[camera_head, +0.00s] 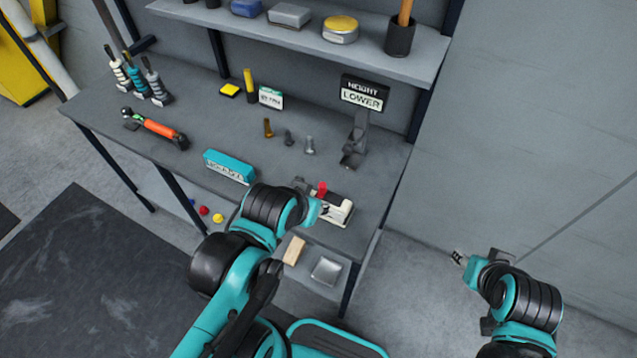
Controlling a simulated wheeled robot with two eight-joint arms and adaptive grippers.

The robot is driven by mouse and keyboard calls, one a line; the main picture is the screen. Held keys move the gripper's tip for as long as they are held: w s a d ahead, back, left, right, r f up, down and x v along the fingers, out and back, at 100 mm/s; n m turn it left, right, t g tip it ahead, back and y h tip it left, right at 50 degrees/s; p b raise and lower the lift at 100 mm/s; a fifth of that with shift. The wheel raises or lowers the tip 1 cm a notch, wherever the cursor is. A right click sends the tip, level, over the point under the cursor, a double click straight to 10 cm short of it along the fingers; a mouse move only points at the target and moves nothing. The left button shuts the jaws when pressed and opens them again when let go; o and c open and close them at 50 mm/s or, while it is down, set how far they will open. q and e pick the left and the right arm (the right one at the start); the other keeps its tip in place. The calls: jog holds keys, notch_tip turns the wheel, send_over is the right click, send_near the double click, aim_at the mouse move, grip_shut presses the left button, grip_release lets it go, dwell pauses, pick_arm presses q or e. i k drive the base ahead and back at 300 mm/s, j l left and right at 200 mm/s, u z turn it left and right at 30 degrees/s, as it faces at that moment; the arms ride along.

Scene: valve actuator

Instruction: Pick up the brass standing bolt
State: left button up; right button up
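The brass bolt (267,127) stands upright on the grey workbench (215,125), left of a dark bolt (289,137) and a silver bolt (309,145). My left gripper (303,186) is above the front part of the bench, well in front of the bolts and apart from the brass one. Its fingers are small and partly hidden by the wrist, so its opening is unclear. My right gripper (457,257) is off the bench to the right, over the floor, with nothing visible in it. Its opening is too small to judge.
A white device with a red part (334,209) is beside my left gripper. A teal box (230,166) lies at the front edge. A black clamp-like stand (355,143) and a "HEIGHT LOWER" sign (363,93) are right of the bolts. A shelf (270,24) overhangs the back.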

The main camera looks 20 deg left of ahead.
aim_at(269, 133)
jog(key=j+z, duration=0.35)
jog(key=j, duration=0.35)
jog(key=k+j+z, duration=0.15)
jog(key=j+z, duration=0.25)
jog(key=j, duration=0.25)
